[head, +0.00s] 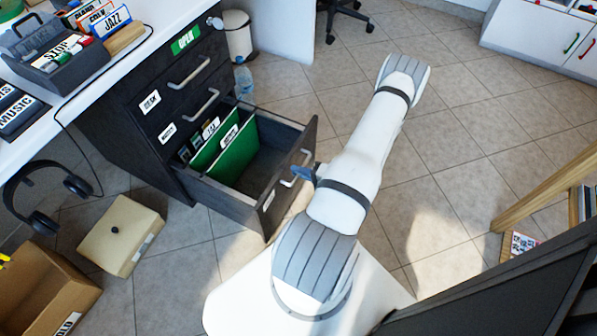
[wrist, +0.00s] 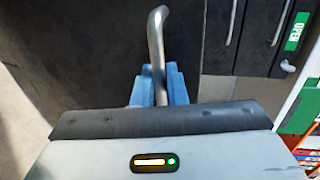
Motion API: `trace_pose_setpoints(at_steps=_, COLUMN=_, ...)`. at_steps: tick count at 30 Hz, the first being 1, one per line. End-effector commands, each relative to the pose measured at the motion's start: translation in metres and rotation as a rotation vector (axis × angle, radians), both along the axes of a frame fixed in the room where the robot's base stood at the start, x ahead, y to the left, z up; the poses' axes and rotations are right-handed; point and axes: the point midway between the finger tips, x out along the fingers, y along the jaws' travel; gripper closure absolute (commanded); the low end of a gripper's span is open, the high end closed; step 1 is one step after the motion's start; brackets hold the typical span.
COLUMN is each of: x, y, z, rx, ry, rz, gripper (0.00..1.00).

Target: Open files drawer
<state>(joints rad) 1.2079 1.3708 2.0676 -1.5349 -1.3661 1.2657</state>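The lowest drawer (head: 226,196) of the dark cabinet (head: 118,113) is pulled well out, with green hanging folders (head: 237,147) standing inside. A metal bar handle (head: 287,184) is on its front panel (head: 296,165). My gripper (head: 303,173) is at this handle, its blue fingers partly hidden by my arm in the head view. In the wrist view the blue fingers (wrist: 159,90) close in on both sides of the handle (wrist: 157,45), which runs between them. The label on the drawer front is too small to read.
Two upper drawers with handles (head: 189,74) are shut below a green OPEN sign (head: 186,40). A beige box (head: 121,235) and a cardboard box (head: 42,291) are on the floor at left. A bin (head: 237,36) and bottle (head: 243,78) stand behind.

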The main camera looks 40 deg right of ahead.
Motion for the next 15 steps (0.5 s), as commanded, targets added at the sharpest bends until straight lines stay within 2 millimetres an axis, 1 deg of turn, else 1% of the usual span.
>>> trace_pose_setpoints(at_steps=1, x=0.0004, y=-0.0004, z=0.0000, rx=-0.002, ry=-0.001, rz=0.000, gripper=0.84)
trace_pose_setpoints(at_steps=4, x=0.0004, y=0.0001, z=0.0000, rx=-0.001, ry=0.000, rz=0.001, gripper=0.75)
trace_pose_setpoints(at_steps=11, x=0.0000, y=0.0003, z=0.0003, rx=-0.001, ry=0.000, rz=0.002, gripper=0.75)
trace_pose_setpoints(at_steps=15, x=-0.0078, y=-0.0039, z=0.0034, rx=0.000, ry=-0.001, rz=-0.002, gripper=0.75)
